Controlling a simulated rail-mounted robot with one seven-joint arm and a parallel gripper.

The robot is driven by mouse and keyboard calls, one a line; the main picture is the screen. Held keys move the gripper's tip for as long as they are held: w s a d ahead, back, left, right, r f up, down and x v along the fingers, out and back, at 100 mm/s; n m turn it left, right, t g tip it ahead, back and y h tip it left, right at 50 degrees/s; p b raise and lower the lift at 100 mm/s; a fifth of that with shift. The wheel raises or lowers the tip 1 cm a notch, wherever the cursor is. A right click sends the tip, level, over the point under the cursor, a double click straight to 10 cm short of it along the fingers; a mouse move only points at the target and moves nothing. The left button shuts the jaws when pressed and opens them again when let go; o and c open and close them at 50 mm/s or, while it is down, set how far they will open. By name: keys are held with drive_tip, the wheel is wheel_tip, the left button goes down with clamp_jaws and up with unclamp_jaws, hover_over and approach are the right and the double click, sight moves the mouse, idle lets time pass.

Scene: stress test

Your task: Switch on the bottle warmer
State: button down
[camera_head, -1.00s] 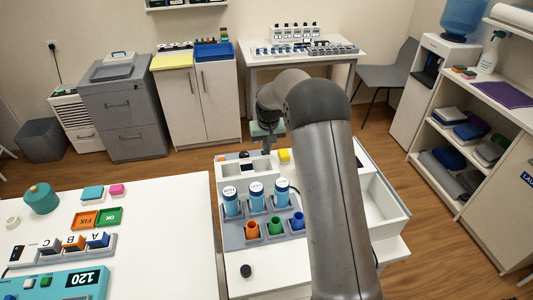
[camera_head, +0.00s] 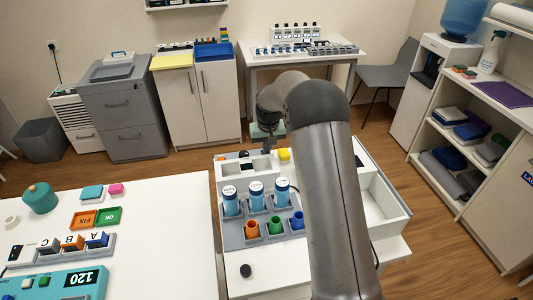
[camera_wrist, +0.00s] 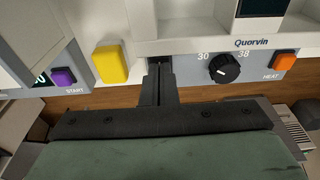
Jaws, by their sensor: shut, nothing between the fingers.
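The bottle warmer (camera_head: 236,170) is a white box with wells on the rack table in the head view. In the wrist view its front (camera_wrist: 250,42) carries the name Quorvin, a black dial (camera_wrist: 224,68) between 30 and 38, and an orange button (camera_wrist: 284,60) marked HEAT. My gripper (camera_wrist: 160,72) is shut and empty. Its fingertips are close to the warmer's front, left of the dial and right of a yellow block (camera_wrist: 111,63). In the head view my gripper (camera_head: 268,146) is behind the warmer, its fingertips partly hidden. Contact cannot be told.
Another device with a purple START button (camera_wrist: 63,77) stands left in the wrist view. An open white bin (camera_head: 387,205) is at right, beyond my arm.

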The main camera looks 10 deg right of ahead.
drive_tip(key=shift+f, duration=0.45)
drive_tip(key=shift+r, duration=0.1)
drive_tip(key=shift+r+p, duration=1.6)
drive_tip(key=shift+r, duration=1.85)
